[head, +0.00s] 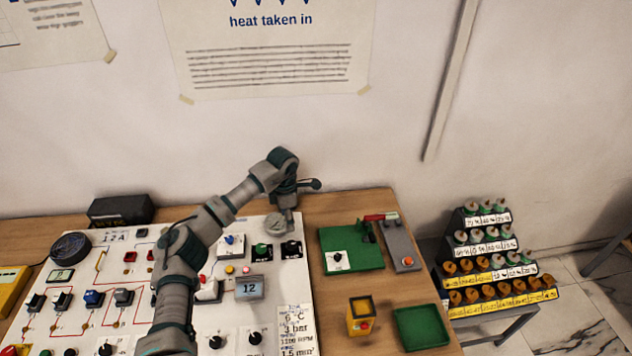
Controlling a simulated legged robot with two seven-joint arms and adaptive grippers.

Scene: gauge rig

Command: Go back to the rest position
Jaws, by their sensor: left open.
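My left arm rises from the bottom of the head view over the white panel (130,260) and bends down at its wrist. My left gripper (297,192) is at the end of that arm, above the panel's far right corner, near the back edge of the table. It is open, and I see nothing held in it. Its fingers are small and partly hidden by the wrist. My right gripper is not in view.
The wooden table (380,295) carries a green board (350,250), a grey switch strip (400,245), a yellow box (360,316) and a green tray (421,328). A black box (121,209) stands behind the panel. A tiered rack (490,262) stands right of the table.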

